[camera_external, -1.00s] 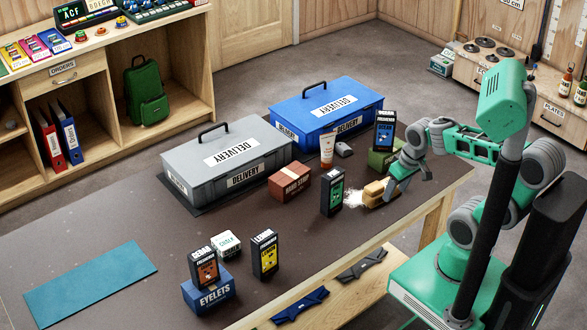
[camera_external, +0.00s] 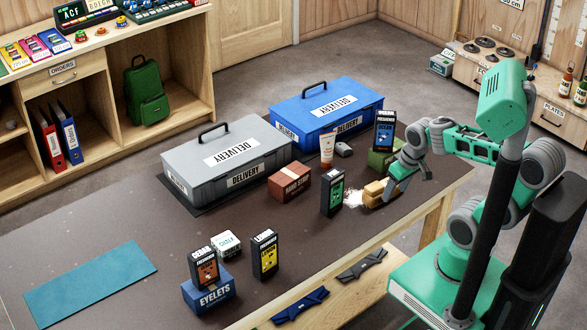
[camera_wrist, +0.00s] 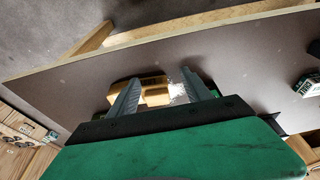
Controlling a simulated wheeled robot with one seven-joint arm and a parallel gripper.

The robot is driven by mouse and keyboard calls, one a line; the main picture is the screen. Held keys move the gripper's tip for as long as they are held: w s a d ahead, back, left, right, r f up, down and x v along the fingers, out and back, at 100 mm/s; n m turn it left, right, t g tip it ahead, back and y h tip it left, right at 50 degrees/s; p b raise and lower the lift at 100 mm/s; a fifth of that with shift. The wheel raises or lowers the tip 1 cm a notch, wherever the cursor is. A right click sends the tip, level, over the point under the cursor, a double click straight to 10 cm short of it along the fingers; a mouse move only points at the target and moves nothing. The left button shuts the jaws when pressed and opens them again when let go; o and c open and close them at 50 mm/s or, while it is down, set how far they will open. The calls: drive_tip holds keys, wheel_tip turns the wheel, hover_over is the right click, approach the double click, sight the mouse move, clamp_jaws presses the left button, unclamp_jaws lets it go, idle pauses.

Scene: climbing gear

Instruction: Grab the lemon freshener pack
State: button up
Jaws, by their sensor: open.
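The lemon freshener pack (camera_external: 264,254) is a black upright box with a yellow front panel. It stands on the dark table at the front, right of the EYELETS box, apart from my gripper. My gripper (camera_external: 392,190) is at the table's right end, well to the right of the lemon pack. In the wrist view my gripper (camera_wrist: 160,92) has its two fingers spread wide. A tan brush-like block (camera_wrist: 155,91) with white powder shows between and beyond them; I cannot tell whether the fingers touch it. The lemon pack is not clear in the wrist view.
A green-panel freshener (camera_external: 332,192) stands between my gripper and the lemon pack. A white cube (camera_external: 226,243) is behind. Grey (camera_external: 180,190) and blue (camera_external: 365,115) delivery boxes line the far side.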

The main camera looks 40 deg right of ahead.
drive_tip(key=w+a+f+m+y, duration=0.1)
drive_tip(key=w+a+m+y, duration=0.1)
drive_tip(key=w+a, duration=0.35)
drive_tip(key=m+g+y+b, duration=0.2)
drive_tip(key=m+g+y, duration=0.2)
drive_tip(key=m+y, duration=0.95)
approach(255, 261)
drive_tip(key=a, duration=0.2)
drive_tip(key=a+m+h, duration=0.1)
drive_tip(key=a, duration=0.1)
drive_tip(key=a+m+h, duration=0.1)
drive_tip(key=a, duration=0.1)
drive_tip(key=shift+s+a+f, duration=0.15)
drive_tip(key=shift+s+f, duration=0.1)
drive_tip(key=shift+s, duration=0.05)
drive_tip(key=shift+c, duration=0.4)
clamp_jaws()
